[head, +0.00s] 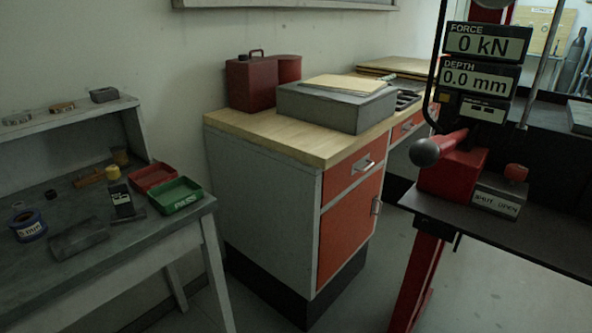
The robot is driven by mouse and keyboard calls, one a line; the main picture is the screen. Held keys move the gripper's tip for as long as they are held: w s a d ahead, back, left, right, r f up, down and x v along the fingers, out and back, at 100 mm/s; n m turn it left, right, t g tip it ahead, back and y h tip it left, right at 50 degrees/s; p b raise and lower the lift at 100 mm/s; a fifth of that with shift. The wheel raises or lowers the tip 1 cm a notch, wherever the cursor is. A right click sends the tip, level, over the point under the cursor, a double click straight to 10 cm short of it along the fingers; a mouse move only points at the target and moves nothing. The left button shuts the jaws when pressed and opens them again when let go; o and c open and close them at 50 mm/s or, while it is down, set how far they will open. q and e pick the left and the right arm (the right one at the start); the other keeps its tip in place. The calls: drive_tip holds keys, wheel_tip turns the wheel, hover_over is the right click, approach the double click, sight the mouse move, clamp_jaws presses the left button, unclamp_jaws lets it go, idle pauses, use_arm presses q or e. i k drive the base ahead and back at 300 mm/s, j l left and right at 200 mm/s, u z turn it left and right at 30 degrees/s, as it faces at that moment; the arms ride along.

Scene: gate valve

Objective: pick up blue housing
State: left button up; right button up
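I see no thing that is clearly a blue housing. The only blue thing I can make out is a small round tin (28,226) with a pale label, at the left on the grey workbench (150,235). I cannot tell whether it is the housing. Neither of my grippers is in view.
The workbench also holds a red tray (153,177), a green tray (176,196), a dark gauge (121,200) and a grey block (78,240). A cabinet (265,215) stands in the middle. A red press with readouts (487,43) stands at the right.

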sight(30, 231)
drive_tip(key=u, duration=1.5)
